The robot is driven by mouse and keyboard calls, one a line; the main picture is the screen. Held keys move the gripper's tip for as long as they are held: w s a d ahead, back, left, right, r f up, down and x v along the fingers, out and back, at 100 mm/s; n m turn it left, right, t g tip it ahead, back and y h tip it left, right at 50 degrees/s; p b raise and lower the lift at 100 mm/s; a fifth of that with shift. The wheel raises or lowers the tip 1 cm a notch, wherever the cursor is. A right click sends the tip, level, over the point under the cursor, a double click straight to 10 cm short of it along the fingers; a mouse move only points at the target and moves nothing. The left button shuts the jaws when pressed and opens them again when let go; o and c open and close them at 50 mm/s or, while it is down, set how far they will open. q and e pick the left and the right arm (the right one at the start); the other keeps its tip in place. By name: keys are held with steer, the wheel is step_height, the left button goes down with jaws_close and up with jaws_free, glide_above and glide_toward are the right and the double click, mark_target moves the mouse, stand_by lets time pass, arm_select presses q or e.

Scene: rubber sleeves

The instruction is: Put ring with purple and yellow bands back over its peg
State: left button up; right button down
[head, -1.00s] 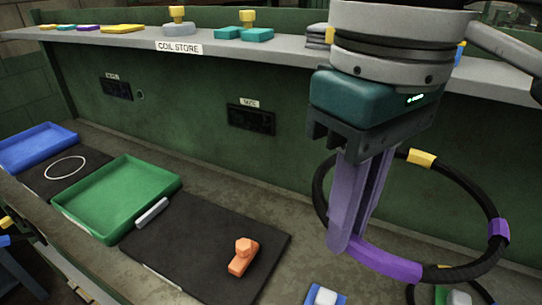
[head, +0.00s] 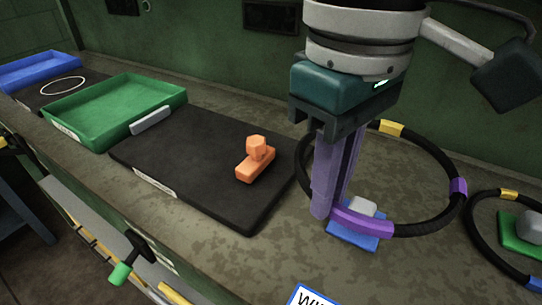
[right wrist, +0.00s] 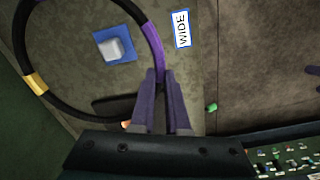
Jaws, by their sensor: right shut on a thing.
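The ring (head: 458,188) is a black hoop with yellow and purple bands. My right gripper (head: 332,208) points down and is shut on one of its purple bands. The ring also shows in the right wrist view (right wrist: 152,38), with the fingers (right wrist: 161,80) on its edge. A pale peg on a blue base (head: 352,238) sits on the bench below, partly hidden by the ring's near side. In the right wrist view the peg (right wrist: 115,48) appears inside the hoop, off centre toward the held side. The ring's height above it is hard to tell. My left gripper is not in view.
A second black ring (head: 481,245) with yellow and blue bands lies around a grey peg on a green base (head: 514,230) at right. A dark mat (head: 190,165) with an orange knobbed piece (head: 256,160) and a green tray (head: 110,115) are left. A WIDE label (right wrist: 182,29) is nearby.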

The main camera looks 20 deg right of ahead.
mark_target(314, 263)
step_height(314, 263, down, 10)
steer(key=shift+r+b, duration=0.1)
steer(key=shift+b, duration=0.4)
steer(key=shift+f, duration=0.25)
steer(key=shift+f, duration=0.3)
steer(key=c, duration=0.9)
jaws_free()
steer(key=shift+r, duration=0.1)
